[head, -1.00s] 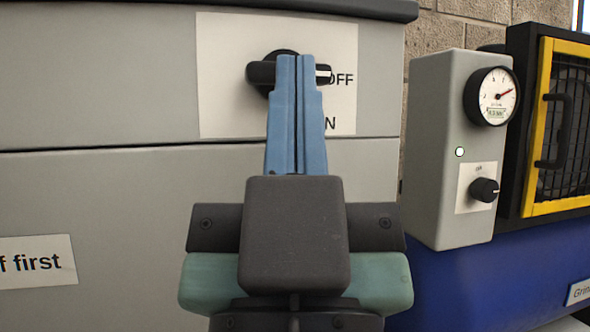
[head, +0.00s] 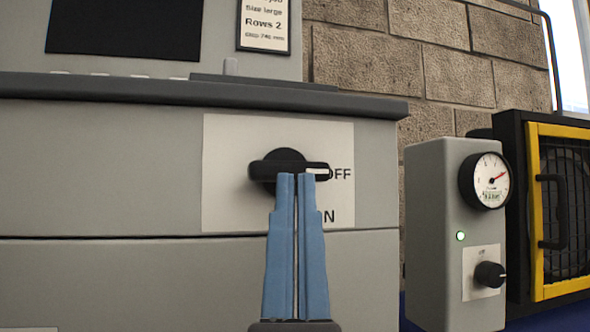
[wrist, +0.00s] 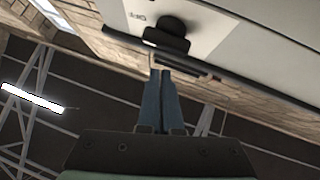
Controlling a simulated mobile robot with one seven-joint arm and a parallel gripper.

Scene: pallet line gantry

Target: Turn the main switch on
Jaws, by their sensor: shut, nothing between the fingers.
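The main switch (head: 275,163) is a black rotary knob on a white plate (head: 228,190) on the grey cabinet front. Its handle lies horizontal, with its white-marked end at the right against the word OFF. The letter N of a lower label shows beside my fingers. In the wrist view the switch (wrist: 172,30) is beyond the fingertips (wrist: 160,72). I cannot tell whether the tips touch it.
A grey box (head: 432,240) with a gauge (head: 487,180) and a small black knob (head: 490,274) stands at the right. Beside it is a yellow-framed grille (head: 537,215) with a black handle. A dark ledge (head: 130,90) juts out above the switch plate.

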